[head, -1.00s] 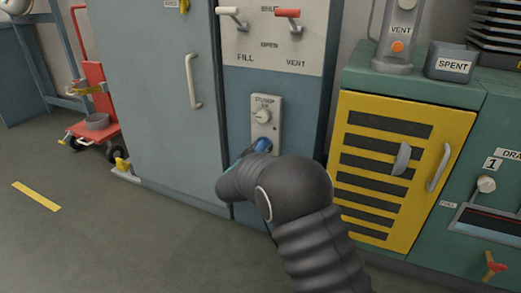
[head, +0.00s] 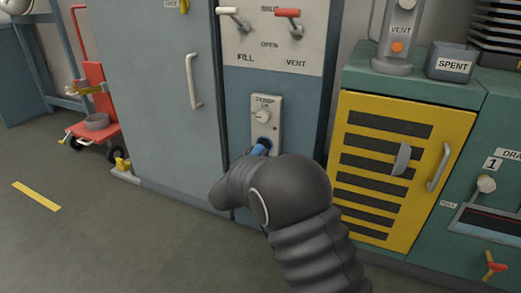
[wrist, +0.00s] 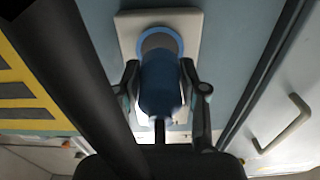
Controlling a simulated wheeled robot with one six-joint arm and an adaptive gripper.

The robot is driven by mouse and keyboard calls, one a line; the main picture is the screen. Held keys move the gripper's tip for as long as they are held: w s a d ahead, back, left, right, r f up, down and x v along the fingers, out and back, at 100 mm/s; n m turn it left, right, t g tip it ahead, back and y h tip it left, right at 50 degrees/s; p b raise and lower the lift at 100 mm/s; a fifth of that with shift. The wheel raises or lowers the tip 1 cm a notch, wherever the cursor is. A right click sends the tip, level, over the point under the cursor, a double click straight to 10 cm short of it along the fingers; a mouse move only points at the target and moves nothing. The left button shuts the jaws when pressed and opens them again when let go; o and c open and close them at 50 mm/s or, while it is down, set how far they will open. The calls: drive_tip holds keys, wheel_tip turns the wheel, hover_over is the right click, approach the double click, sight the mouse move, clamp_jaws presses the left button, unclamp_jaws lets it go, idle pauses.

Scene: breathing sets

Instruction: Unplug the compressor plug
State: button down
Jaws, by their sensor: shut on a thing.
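The blue compressor plug (head: 260,149) sits just in front of the dark socket opening on the grey pump panel (head: 275,107). In the wrist view the plug (wrist: 160,88) points away from me toward a round blue-rimmed socket (wrist: 159,39) on the pale plate. My gripper (wrist: 159,78) is shut on the plug, one finger on each side. I cannot tell whether the plug's tip is still inside the socket. In the head view my dark arm hides the fingers and the plug's lower part.
Red and white levers (head: 287,14) are higher up. A yellow slatted door (head: 401,170) stands to the right, a grey cabinet door (head: 160,100) to the left. Open floor (head: 90,240) lies at lower left.

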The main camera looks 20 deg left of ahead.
drive_tip(key=shift+s+a, duration=0.1)
drive_tip(key=shift+s, duration=1.1)
drive_tip(key=shift+r, duration=0.1)
